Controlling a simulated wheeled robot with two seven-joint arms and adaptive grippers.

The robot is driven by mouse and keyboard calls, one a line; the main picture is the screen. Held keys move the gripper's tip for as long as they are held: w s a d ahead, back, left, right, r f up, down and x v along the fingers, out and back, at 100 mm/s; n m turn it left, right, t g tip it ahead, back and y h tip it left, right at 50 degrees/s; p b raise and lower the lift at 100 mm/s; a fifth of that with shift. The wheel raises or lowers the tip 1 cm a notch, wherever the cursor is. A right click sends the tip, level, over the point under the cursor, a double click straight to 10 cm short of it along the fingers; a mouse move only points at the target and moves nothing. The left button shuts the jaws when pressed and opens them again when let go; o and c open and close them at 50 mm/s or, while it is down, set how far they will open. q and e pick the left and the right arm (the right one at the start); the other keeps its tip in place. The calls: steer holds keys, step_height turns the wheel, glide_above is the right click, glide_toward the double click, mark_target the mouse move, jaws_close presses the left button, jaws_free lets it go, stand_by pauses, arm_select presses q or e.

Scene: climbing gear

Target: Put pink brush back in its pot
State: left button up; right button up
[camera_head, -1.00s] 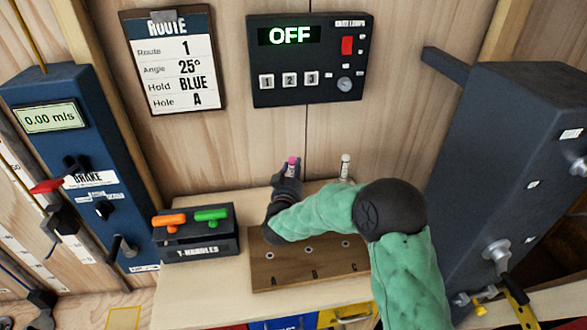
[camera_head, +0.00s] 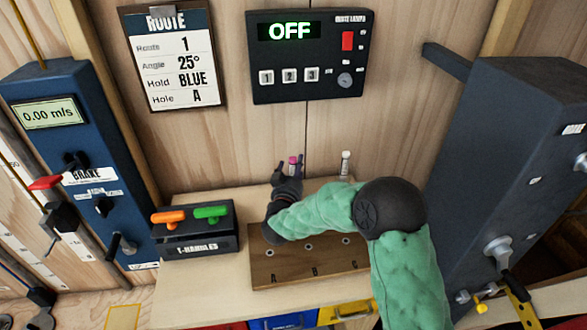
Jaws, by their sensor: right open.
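The pink brush (camera_head: 293,162) shows only its pink end, upright at the back of the bench near the wall. My right gripper (camera_head: 289,168) is there, its dark fingers spread apart on either side of the pink end. The gripper hides the brush's lower part and whatever it stands in, so I cannot tell whether it is in its pot. A second, white brush-like item (camera_head: 345,163) stands upright to the right, its lower part hidden by my right arm. My left gripper is not in view.
A wooden block (camera_head: 315,270) with holes marked A, B and C lies in front of my right arm. The T-handles rack (camera_head: 197,246) with orange and green handles stands left. A black panel reading OFF (camera_head: 305,100) hangs above. A dark column (camera_head: 500,150) stands right.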

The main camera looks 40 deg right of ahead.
steer(key=v, duration=1.2)
steer(key=shift+d, duration=0.1)
